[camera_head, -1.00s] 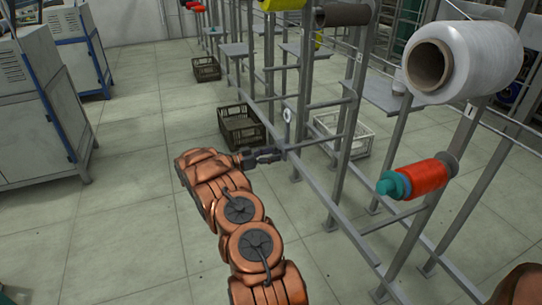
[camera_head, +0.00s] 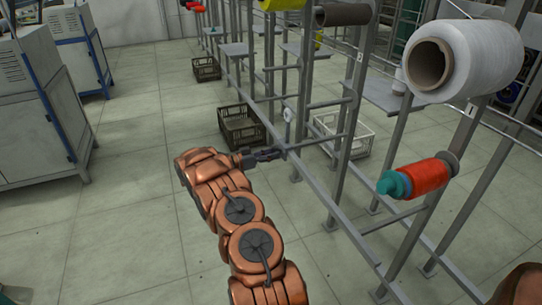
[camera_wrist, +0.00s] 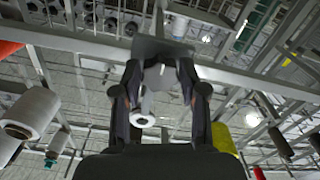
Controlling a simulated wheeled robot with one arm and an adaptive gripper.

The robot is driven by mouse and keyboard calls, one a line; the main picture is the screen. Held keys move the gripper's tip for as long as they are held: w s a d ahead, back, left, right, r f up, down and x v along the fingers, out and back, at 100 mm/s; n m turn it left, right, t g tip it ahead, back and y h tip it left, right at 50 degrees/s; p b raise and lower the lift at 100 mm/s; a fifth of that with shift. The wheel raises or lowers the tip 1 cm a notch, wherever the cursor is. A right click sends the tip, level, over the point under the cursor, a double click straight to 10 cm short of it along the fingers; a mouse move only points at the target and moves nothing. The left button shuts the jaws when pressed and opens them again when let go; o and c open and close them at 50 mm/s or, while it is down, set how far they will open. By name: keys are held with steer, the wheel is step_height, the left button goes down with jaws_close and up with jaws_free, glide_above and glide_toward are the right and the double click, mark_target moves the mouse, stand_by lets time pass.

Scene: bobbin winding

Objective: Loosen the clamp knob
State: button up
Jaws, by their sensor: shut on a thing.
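My gripper (camera_head: 274,155) is at the end of my copper-coloured arm, against the grey metal frame in the middle of the head view. In the wrist view its two dark fingers (camera_wrist: 158,72) are closed around a small grey part, which looks like the clamp knob (camera_wrist: 160,52). The fingers touch it from both sides. The knob is very small and mostly hidden behind the gripper in the head view. A small pale ring-shaped part (camera_head: 288,114) stands upright on the frame just above the gripper.
The grey metal frame (camera_head: 330,208) runs from front right to back left. A large white yarn cone (camera_head: 470,58) and a red bobbin with a teal end (camera_head: 428,176) stick out at the right. A dark crate (camera_head: 241,133) and a pale crate (camera_head: 352,146) stand on the floor. Open floor lies left.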

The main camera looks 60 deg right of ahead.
steer(key=n+p, duration=0.2)
steer(key=n, duration=0.9)
steer(key=n+p, duration=0.3)
steer(key=n, duration=0.9)
steer(key=n+p, duration=0.2)
steer(key=n, duration=1)
steer(key=shift+r, duration=0.3)
steer(key=shift+n+p, duration=0.3)
steer(key=o, duration=1.1)
steer(key=shift+w, duration=0.1)
steer(key=shift+o, duration=0.2)
